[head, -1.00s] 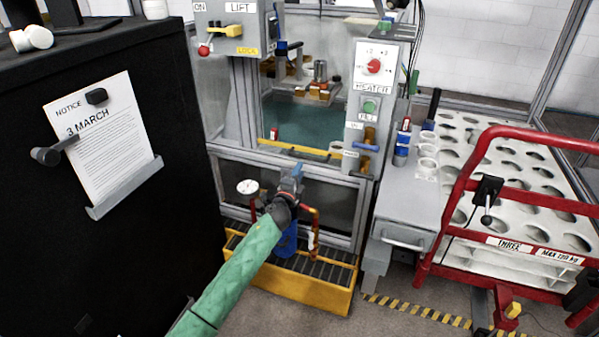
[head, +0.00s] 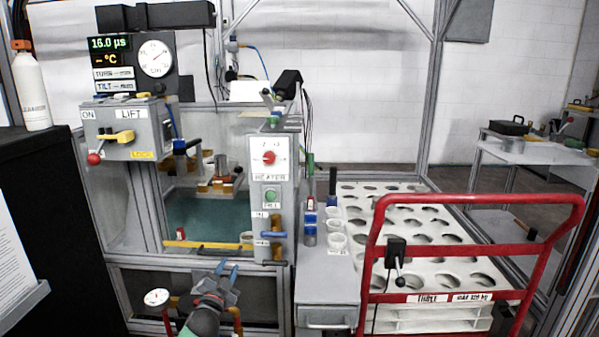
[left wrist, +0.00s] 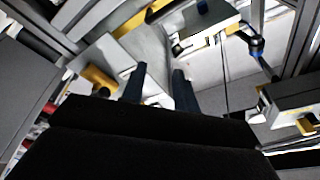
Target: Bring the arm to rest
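My left gripper (head: 227,269) is at the lower middle of the head view, in front of the gantry machine's lower frame. Its two blue-grey fingers point up and stand apart, with nothing between them. The left wrist view shows the same fingers (left wrist: 157,88) parted and empty, with grey machine parts beyond. My right gripper is not in view.
A red cart rail (head: 372,262) and a white rack (head: 445,207) stand to the right. The black cabinet (head: 45,200) is at left.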

